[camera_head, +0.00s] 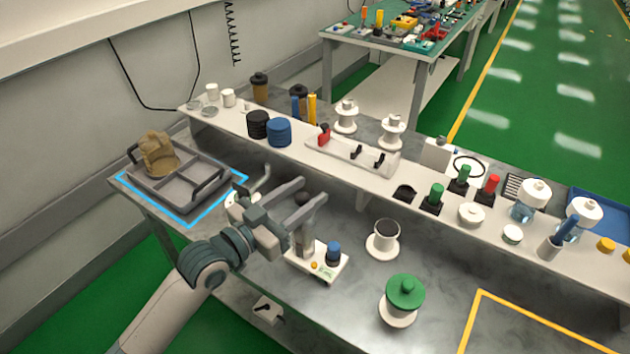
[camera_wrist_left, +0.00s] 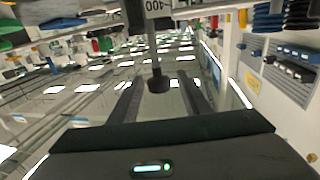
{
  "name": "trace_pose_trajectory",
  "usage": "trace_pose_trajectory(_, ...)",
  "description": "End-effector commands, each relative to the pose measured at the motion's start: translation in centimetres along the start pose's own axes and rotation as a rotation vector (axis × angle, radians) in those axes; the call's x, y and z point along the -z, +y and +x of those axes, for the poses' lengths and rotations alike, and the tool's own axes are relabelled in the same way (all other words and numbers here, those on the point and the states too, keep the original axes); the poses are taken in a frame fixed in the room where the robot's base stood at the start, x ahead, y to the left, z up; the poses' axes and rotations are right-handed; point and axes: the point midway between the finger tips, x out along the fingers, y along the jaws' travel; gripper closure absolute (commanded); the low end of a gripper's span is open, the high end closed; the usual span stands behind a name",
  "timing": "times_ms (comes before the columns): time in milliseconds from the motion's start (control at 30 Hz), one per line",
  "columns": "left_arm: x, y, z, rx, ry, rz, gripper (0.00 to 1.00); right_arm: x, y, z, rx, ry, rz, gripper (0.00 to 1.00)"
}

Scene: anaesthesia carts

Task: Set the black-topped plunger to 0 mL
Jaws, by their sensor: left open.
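The black-topped plunger shows in the left wrist view as a round black knob (camera_wrist_left: 158,82) on a thin rod, below a dark block marked 400. In the head view its black top (camera_head: 305,197) is partly hidden by my left gripper (camera_head: 313,197). It belongs to a small white-based stand (camera_head: 322,268) with a blue knob (camera_head: 334,252) beside it. My left gripper is open, with one finger on each side of the black knob in the wrist view; I see a gap on both sides. The scale reading is hidden. My right gripper is not in view.
A grey tray (camera_head: 213,165) with a brown item stands on the left. A white spool (camera_head: 383,240) and a green-topped spool (camera_head: 402,295) stand to the right. A raised shelf (camera_head: 290,142) with jars and bottles runs behind. Bare bench shows inside the yellow outline (camera_head: 520,335).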

Motion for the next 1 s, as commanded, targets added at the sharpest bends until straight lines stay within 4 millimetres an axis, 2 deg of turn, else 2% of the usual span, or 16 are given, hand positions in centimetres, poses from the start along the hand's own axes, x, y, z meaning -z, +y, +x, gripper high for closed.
trace_pose_trajectory(100, 0.2, 0.0, 1.7, 0.000, 0.000, 0.000, 0.57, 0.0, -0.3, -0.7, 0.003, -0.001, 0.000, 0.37)
trace_pose_trajectory(233, 0.1, 0.0, 2.8, 0.000, 0.000, 0.000, 0.57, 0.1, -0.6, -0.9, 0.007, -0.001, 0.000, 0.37)
trace_pose_trajectory(667, -0.1, 0.0, 3.4, 0.000, -0.001, 0.001, 0.57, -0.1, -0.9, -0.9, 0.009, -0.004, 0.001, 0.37)
trace_pose_trajectory(833, -0.1, 0.0, 3.4, 0.000, -0.001, 0.001, 0.97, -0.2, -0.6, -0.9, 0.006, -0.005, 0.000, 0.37)
trace_pose_trajectory(867, -0.1, 0.0, 3.4, 0.000, -0.001, 0.001, 1.00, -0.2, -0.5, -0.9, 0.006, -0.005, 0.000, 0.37)
trace_pose_trajectory(1000, -0.2, 0.0, 3.4, 0.000, -0.001, 0.001, 1.00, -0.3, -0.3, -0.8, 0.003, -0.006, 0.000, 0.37)
